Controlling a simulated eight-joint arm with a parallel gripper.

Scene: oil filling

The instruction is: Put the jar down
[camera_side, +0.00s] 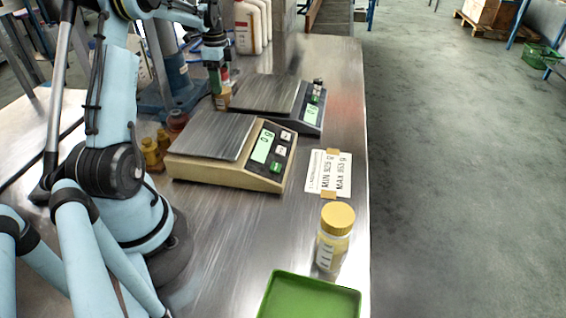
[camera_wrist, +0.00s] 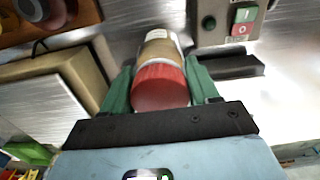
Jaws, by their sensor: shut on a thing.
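My gripper (camera_side: 216,78) is at the back of the metal table, left of the far scale. It is shut on a jar (camera_side: 222,100) with a red cap and a tan body. In the wrist view the gripper's green fingers (camera_wrist: 160,88) press on both sides of this jar (camera_wrist: 157,48), with the red cap towards the camera. I cannot tell whether the jar's base touches the table. A second jar (camera_side: 334,240) with a yellow cap stands upright at the front right.
A near scale (camera_side: 205,172) and a far scale (camera_side: 250,94) stand on the table. Several amber jars (camera_side: 153,153) stand left of the near scale. A taped label (camera_side: 325,173) and a green tray (camera_side: 305,300) lie on the right side. Large containers (camera_side: 250,25) stand behind.

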